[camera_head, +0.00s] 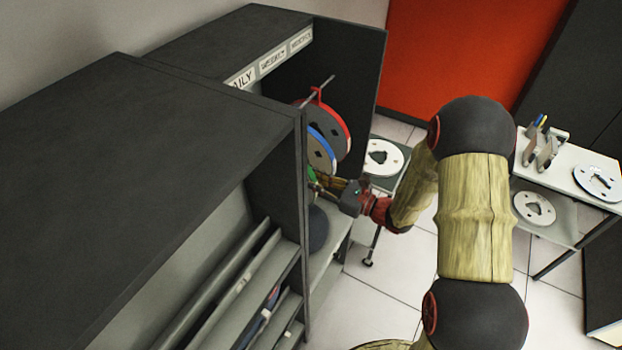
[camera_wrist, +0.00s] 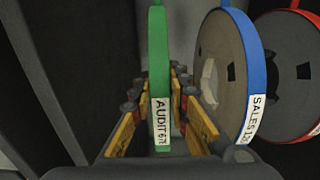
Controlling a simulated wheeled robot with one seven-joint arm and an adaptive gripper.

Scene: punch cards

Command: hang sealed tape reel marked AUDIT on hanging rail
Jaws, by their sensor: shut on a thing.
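The green AUDIT reel (camera_wrist: 159,60) stands edge-on in the middle of the wrist view, with its white label facing me. My gripper (camera_wrist: 158,110) is shut on it, with yellow fingers on both sides. In the head view my gripper (camera_head: 326,183) reaches into the dark cabinet, and only a sliver of the green reel (camera_head: 311,176) shows. The hanging rail (camera_head: 319,91) is a thin bar under the cabinet's top; whether the green reel touches it is hidden.
A blue reel marked SALES (camera_wrist: 237,70) is close to the right of the green one, then a red reel (camera_wrist: 292,75). The cabinet's dark side wall (camera_wrist: 60,80) is at left. A white cart (camera_head: 548,205) with reels stands at right.

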